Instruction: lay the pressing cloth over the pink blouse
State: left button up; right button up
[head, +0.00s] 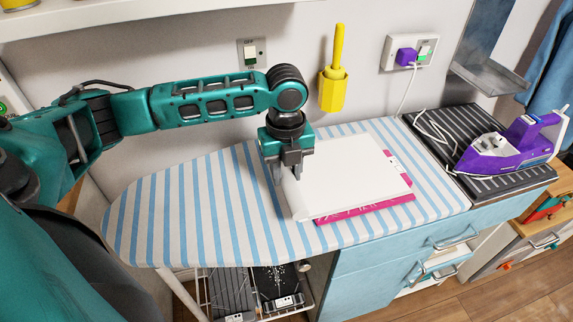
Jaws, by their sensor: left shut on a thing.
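The pressing cloth (352,175) is a flat white sheet lying over the pink blouse (366,208) on the striped ironing board. Pink shows along the blouse's front edge and at its right side; the rest is hidden under the cloth. My left gripper (291,176) points down at the cloth's left edge and is shut on it. The cloth's left edge bends down near the fingers. My right gripper is out of view.
The ironing board (165,215) has free room to the left. A purple iron (508,143) stands on a dark ribbed rest (455,125) at the right, its white cord running to a wall socket (411,52). A yellow holder (333,88) hangs on the wall behind.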

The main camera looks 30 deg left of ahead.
pick_arm(q)
jog(key=shift+w+f+b, duration=0.1)
jog(key=shift+f+b, duration=0.3)
jog(key=shift+f, duration=2.15)
jog(key=o, duration=1.1)
notch_tip(320, 180, up, 13)
jog(key=shift+f+p, duration=0.1)
jog(key=shift+p, duration=0.45)
jog(key=shift+s, duration=0.2)
